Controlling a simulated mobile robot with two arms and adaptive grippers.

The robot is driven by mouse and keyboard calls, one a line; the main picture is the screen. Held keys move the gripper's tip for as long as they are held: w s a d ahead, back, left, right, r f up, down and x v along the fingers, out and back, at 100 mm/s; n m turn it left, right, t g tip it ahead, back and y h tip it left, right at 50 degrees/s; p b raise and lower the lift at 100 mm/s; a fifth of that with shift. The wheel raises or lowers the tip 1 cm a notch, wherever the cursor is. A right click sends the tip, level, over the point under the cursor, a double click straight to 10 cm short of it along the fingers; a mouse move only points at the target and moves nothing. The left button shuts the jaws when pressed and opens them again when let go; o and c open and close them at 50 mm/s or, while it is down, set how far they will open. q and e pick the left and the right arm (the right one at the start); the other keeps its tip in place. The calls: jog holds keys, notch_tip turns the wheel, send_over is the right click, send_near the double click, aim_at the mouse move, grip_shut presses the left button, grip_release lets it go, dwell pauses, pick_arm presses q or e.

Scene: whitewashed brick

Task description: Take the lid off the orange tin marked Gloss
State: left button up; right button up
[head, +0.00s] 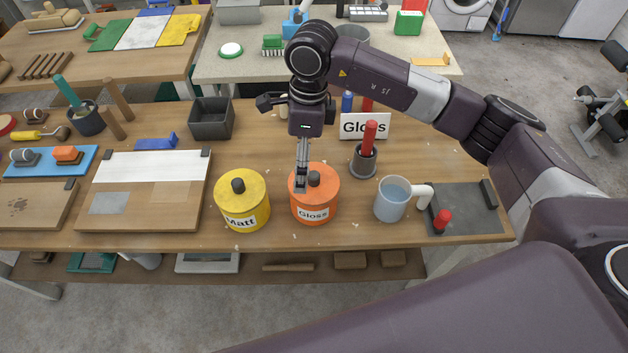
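The orange tin (314,207) with a white Gloss label stands upright near the front edge of the table. Its orange lid (327,188) is on and has a dark round knob (314,178). My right gripper (301,184) points down over the lid, its fingertips just left of the knob in the picture. The fingers overlap in this view, so I cannot tell their opening or whether they touch the knob. My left gripper is not in view.
A yellow tin (242,212) marked Matt stands close on the left. A blue-grey mug (391,203) stands to the right. Behind are a dark cup (363,162) with a red-handled tool and a Gloss sign (378,126). A board (150,203) lies at left.

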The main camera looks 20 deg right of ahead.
aim_at(314, 175)
jog(key=shift+w+d+r+h, duration=0.15)
jog(key=shift+w+d+h, duration=0.1)
jog(key=shift+d, duration=0.35)
jog(key=shift+w+d+r+h, duration=0.1)
jog(key=shift+d+h, duration=0.15)
jog(key=shift+d, duration=0.35)
jog(key=shift+d+f, duration=0.15)
jog(key=shift+d, duration=0.15)
jog(key=f+p, duration=0.2)
jog(key=f, duration=0.1)
jog(key=f+p, duration=0.2)
jog(key=f, duration=0.2)
jog(key=shift+s, duration=0.2)
jog(key=shift+a+f, duration=0.1)
jog(key=shift+f, duration=0.1)
jog(key=c, duration=2.2)
grip_shut()
